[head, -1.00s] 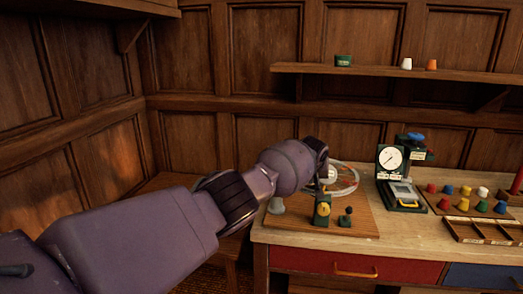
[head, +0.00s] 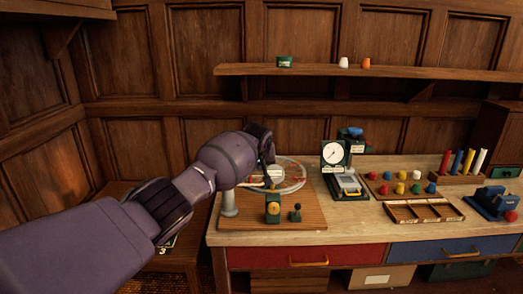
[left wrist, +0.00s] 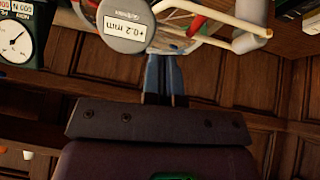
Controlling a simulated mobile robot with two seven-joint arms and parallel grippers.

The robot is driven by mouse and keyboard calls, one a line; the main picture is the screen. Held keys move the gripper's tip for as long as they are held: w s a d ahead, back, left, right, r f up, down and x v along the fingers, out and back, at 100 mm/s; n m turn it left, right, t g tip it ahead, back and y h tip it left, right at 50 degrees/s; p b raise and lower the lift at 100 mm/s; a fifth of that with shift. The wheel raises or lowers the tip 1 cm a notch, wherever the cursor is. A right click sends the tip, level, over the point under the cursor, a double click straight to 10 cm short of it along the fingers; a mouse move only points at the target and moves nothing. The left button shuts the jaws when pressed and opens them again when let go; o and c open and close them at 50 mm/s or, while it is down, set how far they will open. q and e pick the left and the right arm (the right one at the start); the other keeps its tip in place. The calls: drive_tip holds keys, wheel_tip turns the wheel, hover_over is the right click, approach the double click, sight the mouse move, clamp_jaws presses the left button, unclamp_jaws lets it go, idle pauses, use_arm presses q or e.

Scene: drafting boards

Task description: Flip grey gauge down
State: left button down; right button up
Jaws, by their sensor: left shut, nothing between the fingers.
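The grey gauge (left wrist: 130,25) is a round disc with a white label reading "+0.2 mm", upside down in the left wrist view. In the head view the gauge (head: 273,174) is partly hidden behind my left arm, in front of a spoked wheel (head: 297,177) on a wooden board (head: 245,212). My left gripper (left wrist: 164,62) is shut and empty, with its blue-grey fingers close beside the gauge's lower right edge. I cannot tell if they touch it. In the head view my left gripper (head: 268,174) is small and mostly hidden by the wrist. My right gripper is not in view.
A green stand with a dial (head: 333,153) is right of the wheel. Further right are coloured caps (head: 401,188) and a sectioned wooden tray (head: 425,211). A yellow-knobbed green block (head: 273,207) and a small black-knobbed piece (head: 295,212) stand at the board's front.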

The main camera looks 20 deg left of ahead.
use_arm(q)
drive_tip(key=v, duration=0.7)
drive_tip(key=shift+d+r, duration=0.2)
drive_tip(key=shift+d, duration=0.1)
